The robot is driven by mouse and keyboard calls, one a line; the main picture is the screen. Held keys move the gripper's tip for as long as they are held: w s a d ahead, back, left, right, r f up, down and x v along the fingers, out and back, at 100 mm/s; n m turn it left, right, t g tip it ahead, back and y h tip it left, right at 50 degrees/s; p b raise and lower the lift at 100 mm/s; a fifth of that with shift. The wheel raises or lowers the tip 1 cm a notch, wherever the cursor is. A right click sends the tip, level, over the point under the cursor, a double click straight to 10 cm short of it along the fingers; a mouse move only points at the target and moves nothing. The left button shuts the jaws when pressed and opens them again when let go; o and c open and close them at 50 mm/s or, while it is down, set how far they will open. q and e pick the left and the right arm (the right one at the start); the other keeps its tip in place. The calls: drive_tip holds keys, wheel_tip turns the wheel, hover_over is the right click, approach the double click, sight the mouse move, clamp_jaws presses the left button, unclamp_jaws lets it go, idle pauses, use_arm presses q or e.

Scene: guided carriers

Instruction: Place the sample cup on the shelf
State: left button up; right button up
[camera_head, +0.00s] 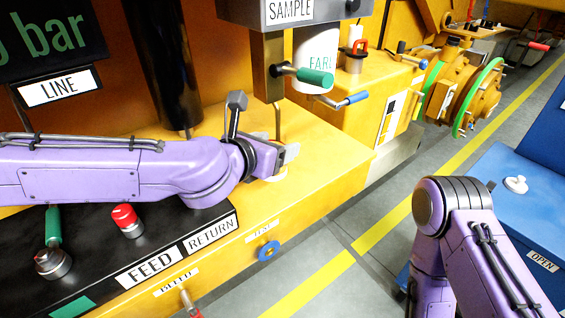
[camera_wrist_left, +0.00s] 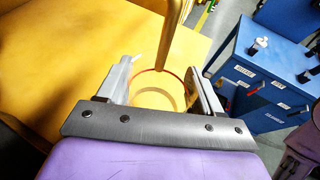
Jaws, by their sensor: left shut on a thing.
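My left gripper (camera_head: 286,157) is over the yellow ledge (camera_head: 330,150), below the SAMPLE block (camera_head: 288,12). In the left wrist view, its two fingers (camera_wrist_left: 164,82) are shut on the sample cup (camera_wrist_left: 150,98), which looks pale or see-through with a thin red rim. A brass tube (camera_wrist_left: 173,40) comes down at the cup's mouth; I cannot tell whether it reaches inside. In the head view the gripper hides most of the cup. I cannot tell whether the cup touches the ledge. No shelf can be made out for certain. My right gripper is out of view.
A green-handled valve (camera_head: 310,77) and a blue-handled lever (camera_head: 348,100) stick out near the SAMPLE block. A black FEED and RETURN panel (camera_head: 95,255) lies under my left arm. A blue cabinet (camera_head: 515,205) stands at the right, across a grey floor (camera_head: 325,265).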

use_arm(q)
drive_tip(key=w+f, duration=0.1)
drive_tip(key=w+d+f, duration=0.1)
drive_tip(key=w+f, duration=0.1)
drive_tip(key=shift+w+f, duration=0.1)
drive_tip(key=shift+w, duration=0.1)
drive_tip(key=shift+s+d+f, duration=0.1)
drive_tip(key=shift+d+f, duration=0.1)
drive_tip(key=shift+f, duration=1)
drive_tip(key=shift+s+d+f, duration=0.1)
drive_tip(key=shift+s+f, duration=0.15)
drive_tip(key=shift+f, duration=0.15)
drive_tip(key=shift+w+f, duration=0.15)
drive_tip(key=shift+w, duration=0.1)
drive_tip(key=o, duration=1.2)
drive_tip(key=shift+s, duration=0.15)
drive_tip(key=b+v, duration=0.1)
drive_tip(key=v, duration=1.1)
